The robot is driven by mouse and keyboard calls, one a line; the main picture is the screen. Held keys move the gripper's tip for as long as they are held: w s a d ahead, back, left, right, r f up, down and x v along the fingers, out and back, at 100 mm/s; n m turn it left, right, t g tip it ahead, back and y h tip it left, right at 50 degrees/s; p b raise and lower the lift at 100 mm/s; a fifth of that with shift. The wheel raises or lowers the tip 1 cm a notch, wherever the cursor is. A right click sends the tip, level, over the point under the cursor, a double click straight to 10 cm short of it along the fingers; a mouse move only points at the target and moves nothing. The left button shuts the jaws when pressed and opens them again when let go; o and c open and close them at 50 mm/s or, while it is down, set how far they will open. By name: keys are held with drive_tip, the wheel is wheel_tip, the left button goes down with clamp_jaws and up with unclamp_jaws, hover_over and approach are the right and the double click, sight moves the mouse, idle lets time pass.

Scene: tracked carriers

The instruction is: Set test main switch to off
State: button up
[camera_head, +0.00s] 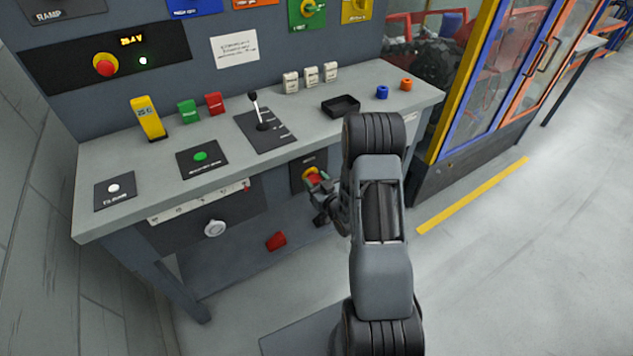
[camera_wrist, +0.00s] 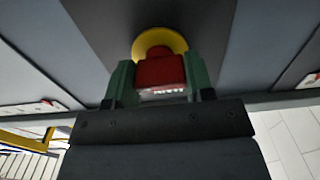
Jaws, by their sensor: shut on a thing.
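The main switch is a red knob on a round yellow plate, set in a dark panel on the front of the bench below the top. In the wrist view the red knob (camera_wrist: 160,72) sits between the two green fingers of my gripper (camera_wrist: 160,85), which is shut on it. The yellow plate (camera_wrist: 158,42) shows behind the knob. In the head view the yellow and red switch (camera_head: 311,175) shows just past my gripper (camera_head: 318,186). The switch's markings are too small to read, so its setting cannot be told.
The bench top (camera_head: 205,165) holds a lever (camera_head: 258,110), a black tray (camera_head: 341,106), a yellow device (camera_head: 149,118) and small blocks. A round dial (camera_head: 215,228) is left of the switch on the bench front. A red object (camera_head: 276,241) lies below. Open floor is at the right.

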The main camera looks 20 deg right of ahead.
drive_tip(key=shift+f, duration=0.1)
drive_tip(key=n+b, duration=0.1)
drive_tip(key=b, duration=0.1)
drive_tip(key=n+b, duration=0.2)
drive_tip(key=b, duration=0.1)
drive_tip(key=shift+f+n+b, duration=0.25)
drive_tip(key=shift+n+b, duration=0.1)
drive_tip(key=shift+n, duration=0.05)
drive_tip(key=n+b, duration=0.5)
drive_tip(key=b, duration=0.2)
drive_tip(key=shift+b, duration=0.35)
drive_tip(key=n+b, duration=0.5)
drive_tip(key=b, duration=0.2)
drive_tip(key=shift+n+b, duration=0.35)
drive_tip(key=shift+n, duration=0.05)
drive_tip(key=n+b, duration=0.1)
drive_tip(key=b, duration=0.1)
drive_tip(key=shift+r+n+b, duration=0.1)
drive_tip(key=shift+n+b, duration=0.2)
drive_tip(key=shift+n, duration=0.1)
drive_tip(key=shift+r+n+b, duration=0.15)
drive_tip(key=shift+n+b, duration=0.45)
drive_tip(key=shift+b, duration=0.1)
drive_tip(key=shift+r, duration=0.1)
drive_tip(key=o, duration=0.9)
